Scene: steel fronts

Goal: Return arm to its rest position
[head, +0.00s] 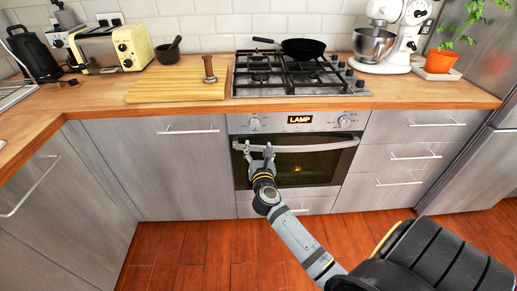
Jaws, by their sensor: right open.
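My right gripper (258,150) is in front of the oven, near the left part of the oven door's handle (312,146). Its two fingers are apart and it looks empty. I cannot tell whether a finger touches the handle. The oven door (318,168) looks shut, and a light glows behind its glass. The oven display (300,119) reads "LAMP". My right arm reaches up from the lower right of the view. My left gripper is not in view.
The wooden counter (190,113) runs above the cabinets. It carries a gas hob (300,92) with a black pan (303,48), a cutting board (165,92), a yellow toaster (113,50), a stand mixer (390,62) and a potted plant (440,62). The red wood floor (190,250) is clear.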

